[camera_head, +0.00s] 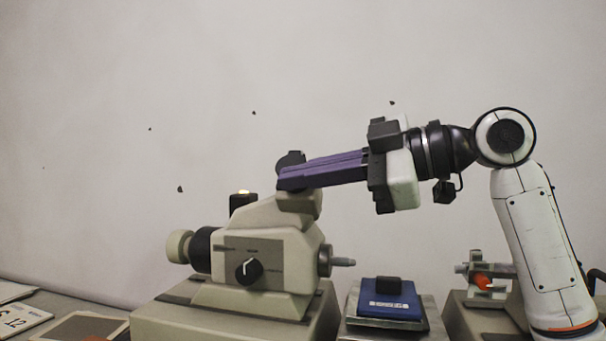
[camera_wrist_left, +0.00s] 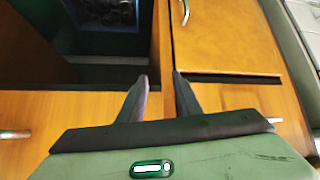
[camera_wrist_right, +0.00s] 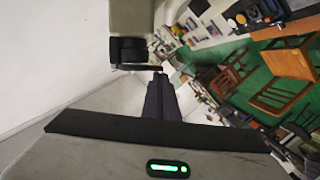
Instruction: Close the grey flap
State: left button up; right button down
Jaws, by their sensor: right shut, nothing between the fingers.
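A beige-grey machine (camera_head: 268,255) with a dial stands on a grey base. On its top are a pale block (camera_head: 298,202) and a black rounded knob (camera_head: 291,159). I cannot tell for sure which part is the grey flap. My right gripper (camera_head: 281,178) is shut and empty, its purple fingers reaching left with the tips at the knob and just above the block. In the right wrist view its tips (camera_wrist_right: 160,78) are close to a black cylinder (camera_wrist_right: 128,50); contact is unclear. My left gripper (camera_wrist_left: 161,76) is open and empty, over wooden cabinet fronts.
A blue box (camera_head: 388,300) on a grey stand is right of the machine. A small fixture with an orange part (camera_head: 486,281) stands beyond it. Papers (camera_head: 20,318) lie at the far left.

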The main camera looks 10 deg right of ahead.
notch_tip(320, 180, up, 4)
jog(key=s+a+p, duration=0.1)
jog(key=s+p, duration=0.2)
jog(key=p, duration=0.1)
jog(key=f+b+v, duration=0.1)
jog(key=b+v, duration=0.2)
jog(key=v, duration=0.6)
jog(key=shift+d, duration=0.3)
